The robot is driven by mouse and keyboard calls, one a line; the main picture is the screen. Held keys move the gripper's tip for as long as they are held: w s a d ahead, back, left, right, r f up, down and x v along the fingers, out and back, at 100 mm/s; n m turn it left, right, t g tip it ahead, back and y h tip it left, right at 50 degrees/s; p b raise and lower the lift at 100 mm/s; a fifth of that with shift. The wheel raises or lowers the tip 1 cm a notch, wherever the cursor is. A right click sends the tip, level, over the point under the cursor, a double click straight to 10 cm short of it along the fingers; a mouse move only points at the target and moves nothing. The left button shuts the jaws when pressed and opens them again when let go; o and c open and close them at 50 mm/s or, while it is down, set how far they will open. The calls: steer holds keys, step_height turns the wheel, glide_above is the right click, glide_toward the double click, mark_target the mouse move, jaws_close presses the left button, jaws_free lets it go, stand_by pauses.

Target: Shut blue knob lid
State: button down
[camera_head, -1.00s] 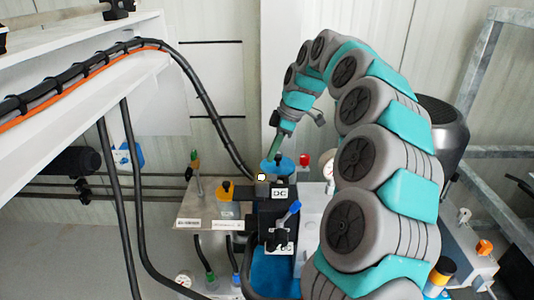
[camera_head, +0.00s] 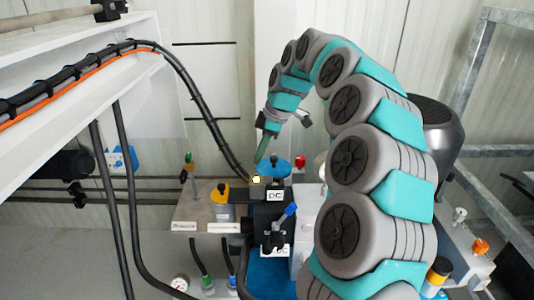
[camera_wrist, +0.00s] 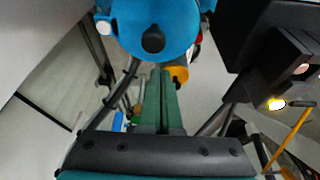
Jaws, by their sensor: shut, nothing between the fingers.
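A round blue lid (camera_head: 280,168) with a dark knob on top sits behind the black block in the head view. In the wrist view the blue lid (camera_wrist: 175,18) fills the top middle, with its dark round knob (camera_wrist: 153,40) facing the camera. My gripper (camera_head: 259,160) has green fingers pointing down, just left of the lid in the head view. In the wrist view my gripper (camera_wrist: 160,73) is shut and empty, with its tips just below the lid's edge. I cannot tell whether they touch the lid. The lid's hinge or seat does not show clearly.
A yellow cap (camera_head: 220,192) stands to the left and a red knob (camera_head: 300,161) to the right. A blue-handled lever (camera_head: 291,209) stands in front on the black block (camera_head: 268,214). A thick black hose (camera_head: 204,112) runs down close to my gripper's left.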

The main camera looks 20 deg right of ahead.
steer(key=shift+a, duration=0.6)
step_height(320, 180, up, 11)
steer(key=n+p, duration=0.2)
steer(key=p, duration=0.1)
glide_above(266, 168)
steer(key=shift+g, duration=0.5)
steer(key=x, duration=0.7)
steer(key=p+x, duration=0.1)
steer(key=x, duration=0.2)
steer(key=shift+w+d+f, duration=0.1)
steer(key=shift+d+f, duration=0.1)
steer(key=shift+f, duration=0.25)
steer(key=d, duration=0.3)
steer(key=shift+s, duration=0.2)
steer(key=shift+d+f+p, duration=0.1)
steer(key=shift+d+p, duration=0.1)
steer(key=shift+p, duration=0.1)
steer(key=shift+d, duration=0.1)
